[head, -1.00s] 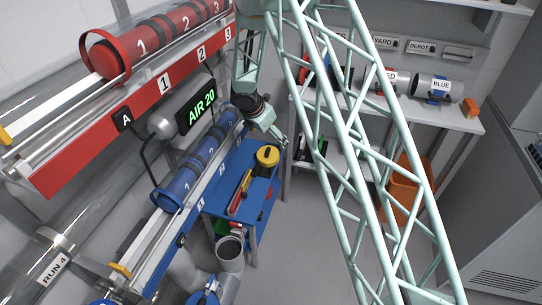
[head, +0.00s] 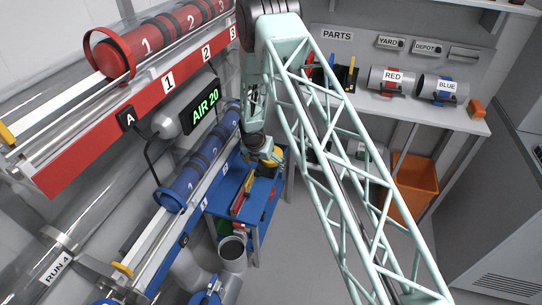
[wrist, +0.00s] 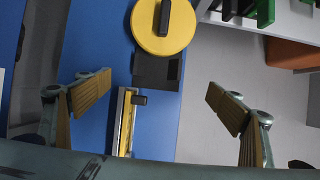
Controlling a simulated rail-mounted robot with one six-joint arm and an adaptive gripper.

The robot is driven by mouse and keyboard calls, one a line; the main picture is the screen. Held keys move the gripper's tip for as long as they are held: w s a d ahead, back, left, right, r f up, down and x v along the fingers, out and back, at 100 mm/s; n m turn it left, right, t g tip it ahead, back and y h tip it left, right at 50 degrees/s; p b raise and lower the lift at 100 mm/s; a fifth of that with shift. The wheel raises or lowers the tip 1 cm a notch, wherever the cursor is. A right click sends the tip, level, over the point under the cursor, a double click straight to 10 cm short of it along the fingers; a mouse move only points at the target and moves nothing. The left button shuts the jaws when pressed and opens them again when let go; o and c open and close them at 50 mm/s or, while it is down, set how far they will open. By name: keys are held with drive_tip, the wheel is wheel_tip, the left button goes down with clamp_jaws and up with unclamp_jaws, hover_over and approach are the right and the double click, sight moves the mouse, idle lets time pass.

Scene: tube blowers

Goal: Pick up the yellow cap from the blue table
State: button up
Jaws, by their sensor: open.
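The yellow cap (wrist: 162,27) is a round disc with a dark bar across its top. It lies on the blue table (wrist: 100,45), near the table's right edge in the wrist view. In the head view the cap (head: 262,160) is partly hidden behind my arm's end. My gripper (wrist: 158,98) is open and empty above the table, with its fingers wide apart. The cap is ahead of the fingertips, toward the top of the wrist view, and not between them.
A dark block (wrist: 158,71) touches or nearly touches the cap. A yellow-and-metal tool (wrist: 124,122) lies below it between the fingers. A shelf with RED (head: 391,80) and BLUE (head: 443,88) tubes and an orange bin (head: 413,187) stand at the right.

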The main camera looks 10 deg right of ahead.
drive_tip(key=shift+w+a+f, duration=0.15)
drive_tip(key=shift+a+f, duration=0.05)
drive_tip(key=shift+f, duration=0.05)
drive_tip(key=shift+w+d, duration=0.1)
drive_tip(key=shift+w, duration=0.05)
drive_tip(key=shift+w+d+p, duration=0.3)
drive_tip(key=shift+w+d, duration=0.25)
drive_tip(key=shift+w, duration=0.45)
drive_tip(key=shift+w+d+p, duration=0.3)
drive_tip(key=shift+w+d, duration=0.2)
drive_tip(key=shift+w, duration=0.5)
drive_tip(key=shift+w+d+p, duration=0.3)
drive_tip(key=shift+w+d, duration=0.25)
drive_tip(key=shift+w, duration=0.45)
drive_tip(key=shift+w+d, duration=0.1)
drive_tip(key=shift+w, duration=0.05)
drive_tip(key=shift+w+d, duration=0.35)
drive_tip(key=shift+w, duration=0.3)
drive_tip(key=shift+w+d, duration=0.3)
drive_tip(key=shift+w, duration=0.3)
drive_tip(key=shift+w+d, duration=0.35)
drive_tip(key=shift+w, duration=0.3)
drive_tip(key=shift+w+d+f, duration=0.15)
drive_tip(key=shift+w+f, duration=0.1)
drive_tip(key=shift+f, duration=0.35)
